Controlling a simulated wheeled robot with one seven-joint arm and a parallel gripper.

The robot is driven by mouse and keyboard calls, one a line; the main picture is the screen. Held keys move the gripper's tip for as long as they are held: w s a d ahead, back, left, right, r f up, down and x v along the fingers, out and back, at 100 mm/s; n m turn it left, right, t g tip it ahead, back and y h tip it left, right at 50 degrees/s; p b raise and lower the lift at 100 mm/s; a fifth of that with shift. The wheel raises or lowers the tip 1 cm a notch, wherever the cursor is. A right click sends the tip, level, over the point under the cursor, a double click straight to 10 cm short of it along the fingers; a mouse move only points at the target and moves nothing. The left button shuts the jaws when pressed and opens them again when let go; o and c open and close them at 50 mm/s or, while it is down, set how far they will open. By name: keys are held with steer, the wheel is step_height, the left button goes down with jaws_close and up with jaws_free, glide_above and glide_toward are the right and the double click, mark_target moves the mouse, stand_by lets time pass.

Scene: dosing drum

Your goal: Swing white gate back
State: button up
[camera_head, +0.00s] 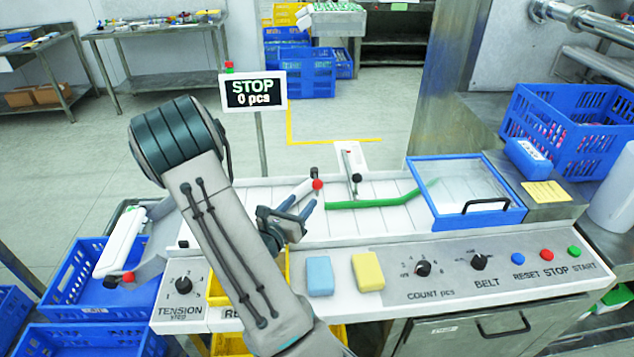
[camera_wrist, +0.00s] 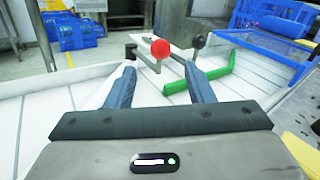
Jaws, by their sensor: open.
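A short white gate bar (camera_head: 301,189) with a red ball knob (camera_head: 317,184) at its end lies over the white slatted table. The red knob also shows in the wrist view (camera_wrist: 160,49), straight ahead between and beyond my fingertips. My gripper (camera_head: 295,210) is open and empty, with its two blue fingers apart, just in front of the bar. In the wrist view my gripper (camera_wrist: 158,72) has no contact with the knob. A second white bar (camera_head: 351,164) with a black knob (camera_head: 357,178) stands a little to the right.
A green rail (camera_head: 375,202) runs right toward a blue-framed clear cover (camera_head: 468,192). A blue sponge (camera_head: 320,276) and a yellow sponge (camera_head: 368,271) lie on the front ledge. A sign (camera_head: 253,91) reads "STOP 0 pcs". Another red-knobbed white bar (camera_head: 121,242) is at left.

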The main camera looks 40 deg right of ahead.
mark_target(314, 187)
steer(key=p+x, duration=0.1)
steer(key=x, duration=0.8)
steer(key=shift+d+p, duration=0.25)
steer(key=shift+p, duration=0.05)
jaws_close()
steer(key=shift+w, duration=0.1)
